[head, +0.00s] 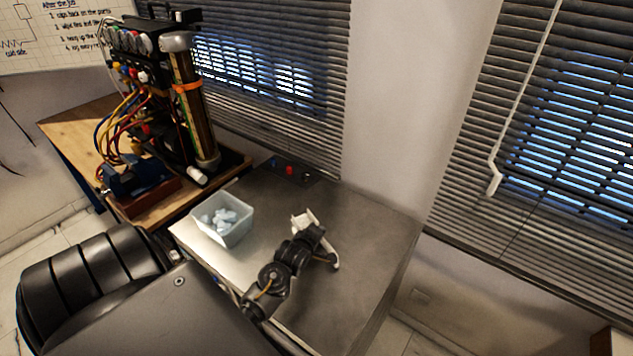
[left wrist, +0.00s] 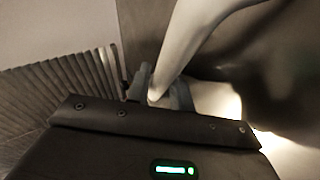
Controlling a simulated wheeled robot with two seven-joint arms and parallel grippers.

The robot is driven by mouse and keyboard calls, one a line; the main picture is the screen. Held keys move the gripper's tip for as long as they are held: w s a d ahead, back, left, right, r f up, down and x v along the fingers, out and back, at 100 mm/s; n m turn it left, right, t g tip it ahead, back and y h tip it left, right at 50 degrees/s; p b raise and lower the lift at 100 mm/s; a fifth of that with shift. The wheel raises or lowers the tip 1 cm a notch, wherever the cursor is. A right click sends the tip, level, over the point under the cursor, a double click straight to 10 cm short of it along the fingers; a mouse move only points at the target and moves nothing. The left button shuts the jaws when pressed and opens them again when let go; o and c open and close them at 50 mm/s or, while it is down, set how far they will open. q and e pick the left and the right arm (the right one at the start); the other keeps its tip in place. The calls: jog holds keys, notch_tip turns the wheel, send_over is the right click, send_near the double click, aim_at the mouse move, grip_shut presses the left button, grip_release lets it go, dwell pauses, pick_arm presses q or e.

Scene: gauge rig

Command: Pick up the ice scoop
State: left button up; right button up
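The pale ice scoop (head: 302,221) is at my left gripper, over the grey bench top. Part of it shows beyond the gripper and a pale end shows to its right; the middle is hidden behind the gripper. My left gripper (head: 315,235) reaches in from below. In the left wrist view, the scoop (left wrist: 196,38) runs from the top right down between the two grey fingers (left wrist: 158,92), which are closed around its narrow part. I cannot tell whether the scoop is clear of the bench. My right gripper is not in view.
A clear bin (head: 237,233) of pale blue ice pieces (head: 219,219) stands left of the gripper. A gauge rig (head: 190,110) with hoses stands on a wooden table (head: 80,122) at back left. Window blinds (head: 265,75) are behind. The bench's right side is clear.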

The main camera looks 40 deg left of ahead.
pick_arm(q)
grip_shut()
